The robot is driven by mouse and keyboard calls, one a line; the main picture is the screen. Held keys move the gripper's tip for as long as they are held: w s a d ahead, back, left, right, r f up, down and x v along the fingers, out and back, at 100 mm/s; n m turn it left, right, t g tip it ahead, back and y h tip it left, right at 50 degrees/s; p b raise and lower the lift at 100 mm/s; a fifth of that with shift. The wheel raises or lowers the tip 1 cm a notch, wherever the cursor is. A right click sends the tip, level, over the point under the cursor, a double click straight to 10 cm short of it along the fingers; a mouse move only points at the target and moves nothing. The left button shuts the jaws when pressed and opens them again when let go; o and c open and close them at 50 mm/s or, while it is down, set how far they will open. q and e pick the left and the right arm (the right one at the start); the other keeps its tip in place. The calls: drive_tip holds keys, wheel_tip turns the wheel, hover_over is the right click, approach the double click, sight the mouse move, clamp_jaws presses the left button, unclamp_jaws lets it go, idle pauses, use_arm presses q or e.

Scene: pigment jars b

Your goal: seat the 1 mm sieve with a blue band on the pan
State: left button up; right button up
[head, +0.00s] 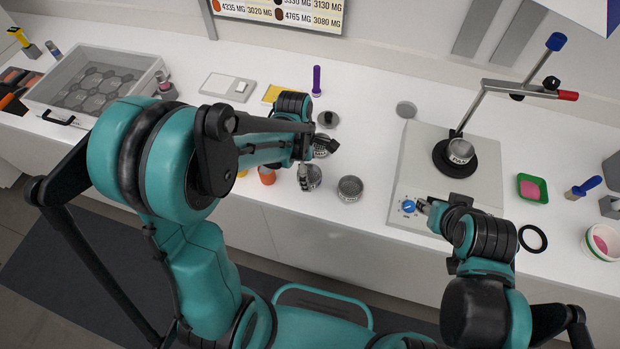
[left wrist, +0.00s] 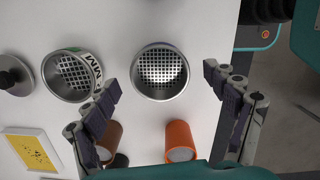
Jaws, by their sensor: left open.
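A metal sieve (left wrist: 160,72) stands between the spread fingers of my left gripper (left wrist: 162,88), apart from them. A thin bluish sliver shows at its upper rim; I cannot read a size on it. A second sieve (left wrist: 62,78) to its left is tilted in the picture and bears a green band and a label ending in "MM". My left gripper also shows over the sieves in the head view (head: 318,163), hiding part of them. Another sieve or cup (head: 350,188) stands to its right. The labelled metal pan (head: 460,151) sits on the shaker's black round plate. My right gripper (head: 427,207) is by the shaker's front.
A dark knobbed lid (left wrist: 12,76) lies beyond the sieves. The shaker (head: 420,165) has a clamp arm (head: 500,88) rising behind the pan. A black ring (head: 532,238) lies at right.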

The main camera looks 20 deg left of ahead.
use_arm(q)
wheel_tip(320, 180, down, 2)
drive_tip(key=shift+d+f, duration=0.1)
drive_tip(key=shift+f, duration=0.05)
drive_tip(key=c, duration=1.3)
